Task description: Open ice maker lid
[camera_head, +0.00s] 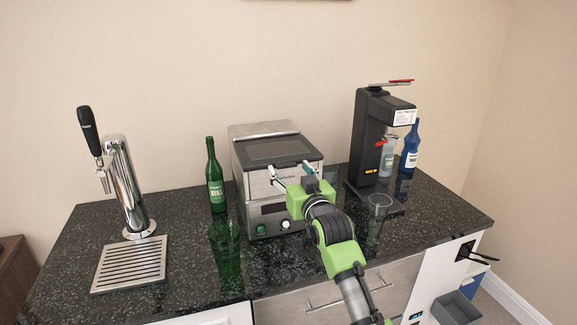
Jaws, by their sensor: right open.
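The ice maker (242,180) is a silver box on the dark counter, with a dark window in its top lid (275,150) and knobs low on its front. The lid looks shut. My right gripper (290,170) is open at the upper front of the ice maker, its fingers pointing at the front edge of the lid. I cannot tell whether the fingers touch it. The gripper and arm hide part of the front panel. My left gripper is not in view.
A green bottle (215,178) stands close left of the ice maker, and a chrome beer tap (127,185) with a drip tray (130,264) farther left.

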